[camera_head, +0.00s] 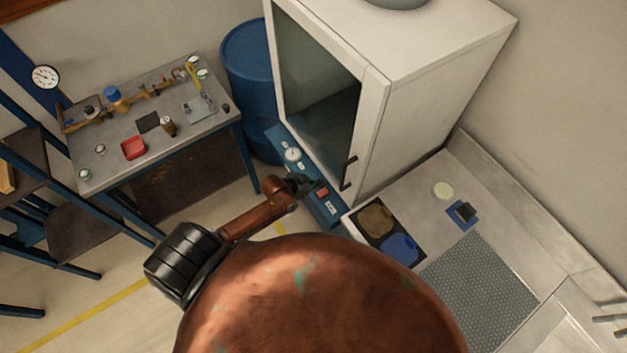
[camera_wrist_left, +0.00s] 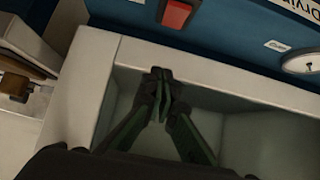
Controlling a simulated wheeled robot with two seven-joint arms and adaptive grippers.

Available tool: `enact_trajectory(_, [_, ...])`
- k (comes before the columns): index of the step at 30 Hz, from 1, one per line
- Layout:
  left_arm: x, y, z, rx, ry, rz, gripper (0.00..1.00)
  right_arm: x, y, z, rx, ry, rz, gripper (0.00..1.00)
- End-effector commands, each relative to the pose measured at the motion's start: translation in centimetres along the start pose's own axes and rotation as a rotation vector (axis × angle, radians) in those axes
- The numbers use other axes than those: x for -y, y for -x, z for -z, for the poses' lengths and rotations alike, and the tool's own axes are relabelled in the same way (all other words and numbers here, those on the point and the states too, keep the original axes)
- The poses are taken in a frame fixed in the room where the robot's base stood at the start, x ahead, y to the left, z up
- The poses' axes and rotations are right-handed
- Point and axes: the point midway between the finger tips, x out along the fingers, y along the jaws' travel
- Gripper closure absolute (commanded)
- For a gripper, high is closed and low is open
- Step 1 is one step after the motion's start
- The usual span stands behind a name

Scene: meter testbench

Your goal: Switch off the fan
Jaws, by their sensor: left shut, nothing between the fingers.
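A blue control panel (camera_head: 311,200) runs along the base of the white fume-hood-like cabinet (camera_head: 385,100). It carries a red rocker switch (camera_head: 321,193), a white round dial (camera_head: 292,154) and small white labels. My left gripper (camera_head: 306,184) is at the panel, close to the red switch. In the left wrist view, the shut, empty fingers (camera_wrist_left: 161,82) point toward the panel, with the red switch (camera_wrist_left: 176,14) beyond the tips and apart from them in the picture. The dial (camera_wrist_left: 302,63) is at right. Which control is the fan's cannot be read. My right gripper is not in view.
A workbench (camera_head: 190,125) with pipe fittings and a red tray (camera_head: 133,147) stands at left. The cabinet's dark handle (camera_head: 349,172) is near my gripper. A light counter (camera_head: 500,200) lies at right.

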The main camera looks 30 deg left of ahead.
Motion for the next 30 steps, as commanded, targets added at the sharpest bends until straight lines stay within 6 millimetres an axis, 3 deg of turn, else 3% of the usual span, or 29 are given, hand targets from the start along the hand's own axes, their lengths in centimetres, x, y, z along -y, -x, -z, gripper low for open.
enact_trajectory(3, [0.1,2.4,0.5,-0.002,-0.004,0.001,1.00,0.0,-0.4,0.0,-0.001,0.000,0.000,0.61])
enact_trajectory(10, [0.0,5.2,1.1,-0.001,-0.001,0.001,1.00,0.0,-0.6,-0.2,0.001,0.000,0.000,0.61])
enact_trajectory(30, [0.0,5.8,1.3,-0.002,0.000,0.001,1.00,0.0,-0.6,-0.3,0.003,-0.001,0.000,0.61])
